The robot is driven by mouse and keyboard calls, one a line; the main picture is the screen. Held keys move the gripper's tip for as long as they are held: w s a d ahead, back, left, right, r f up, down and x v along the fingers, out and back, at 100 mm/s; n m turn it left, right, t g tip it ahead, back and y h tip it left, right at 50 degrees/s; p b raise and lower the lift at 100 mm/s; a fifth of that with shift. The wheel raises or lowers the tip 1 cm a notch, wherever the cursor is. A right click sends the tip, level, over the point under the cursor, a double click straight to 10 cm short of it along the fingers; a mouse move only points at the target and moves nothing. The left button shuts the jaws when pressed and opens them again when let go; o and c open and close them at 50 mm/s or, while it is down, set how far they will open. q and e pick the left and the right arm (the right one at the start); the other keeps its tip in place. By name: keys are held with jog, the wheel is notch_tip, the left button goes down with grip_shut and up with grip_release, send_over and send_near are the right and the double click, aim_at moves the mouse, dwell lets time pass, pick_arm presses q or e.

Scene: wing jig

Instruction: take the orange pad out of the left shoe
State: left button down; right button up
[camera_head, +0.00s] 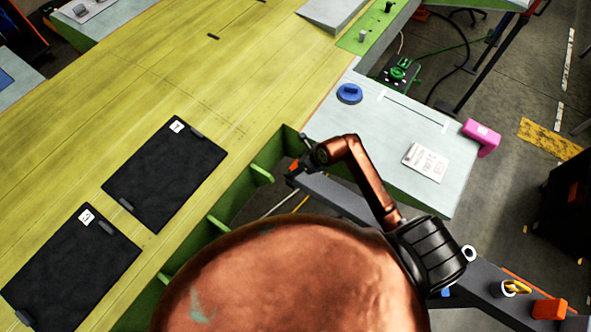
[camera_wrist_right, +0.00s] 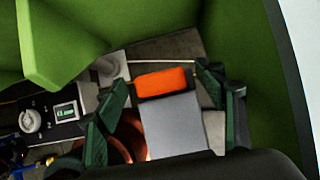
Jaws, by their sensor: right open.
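The orange pad (camera_wrist_right: 163,82) shows in the right wrist view as a small bright block at the far end of a flat grey piece (camera_wrist_right: 175,126). I cannot tell for certain whether this grey piece is part of the left shoe. The dark green fingers of my right gripper (camera_wrist_right: 162,98) are open, one on each side of the pad in that view. No contact can be made out. In the head view my right gripper (camera_head: 300,156) is small and dark beside the green rib frame. My left gripper is not in view.
Green ribs (camera_wrist_right: 75,35) close in around the gripper. The yellow-green wing panel (camera_head: 245,60) bears two black mats (camera_head: 165,172). A grey table (camera_head: 385,165) holds a blue knob, a paper and a pink item. My copper body hides the bottom middle.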

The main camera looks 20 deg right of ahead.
jog(key=shift+w+a+f, duration=0.1)
jog(key=shift+w+f, duration=0.1)
jog(key=shift+f, duration=0.15)
jog(key=c, duration=0.5)
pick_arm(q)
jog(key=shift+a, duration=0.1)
pick_arm(e)
jog(key=c, duration=1.1)
